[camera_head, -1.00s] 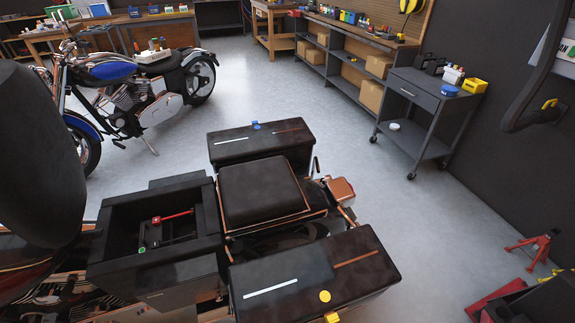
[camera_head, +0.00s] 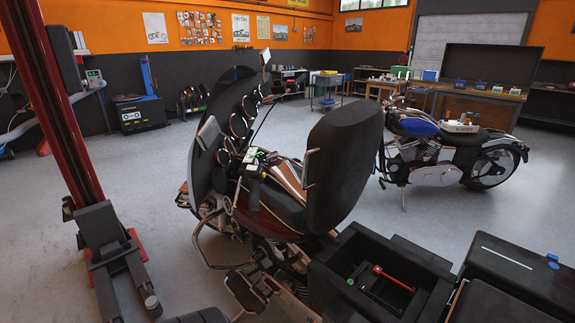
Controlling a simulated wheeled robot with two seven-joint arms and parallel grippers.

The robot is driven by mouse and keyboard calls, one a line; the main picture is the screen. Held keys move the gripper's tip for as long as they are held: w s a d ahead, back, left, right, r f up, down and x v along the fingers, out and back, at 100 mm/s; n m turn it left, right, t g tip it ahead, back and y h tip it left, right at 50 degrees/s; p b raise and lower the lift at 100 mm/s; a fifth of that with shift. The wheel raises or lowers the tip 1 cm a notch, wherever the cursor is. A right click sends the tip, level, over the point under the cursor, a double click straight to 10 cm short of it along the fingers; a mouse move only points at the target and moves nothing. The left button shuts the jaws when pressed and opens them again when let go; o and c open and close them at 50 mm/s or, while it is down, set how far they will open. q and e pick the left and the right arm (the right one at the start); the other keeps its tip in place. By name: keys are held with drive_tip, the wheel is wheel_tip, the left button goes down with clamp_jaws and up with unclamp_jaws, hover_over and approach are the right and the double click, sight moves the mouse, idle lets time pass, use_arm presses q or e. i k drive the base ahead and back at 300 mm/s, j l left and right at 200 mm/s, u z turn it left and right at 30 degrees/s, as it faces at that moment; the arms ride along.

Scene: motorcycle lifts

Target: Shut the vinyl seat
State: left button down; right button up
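The vinyl seat (camera_head: 346,165) is a thick black padded slab. It stands raised, nearly upright, on the motorcycle in the middle of the head view. Behind its lower edge, to the right, is the open black compartment (camera_head: 330,268) with its top uncovered. A red-handled tool (camera_head: 393,278) and a small green item (camera_head: 350,282) lie inside it. The seat is apart from the compartment's rim except near its lower edge, where I cannot see the hinge. Neither of my grippers shows in the head view.
A red lift post (camera_head: 60,110) with a dark base stands at the left. A black pannier (camera_head: 515,270) is at the lower right. Another motorcycle with a blue tank (camera_head: 416,127) stands behind. The grey floor (camera_head: 120,190) at left is open.

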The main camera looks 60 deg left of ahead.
sight(343, 147)
drive_tip(key=u, duration=1.6)
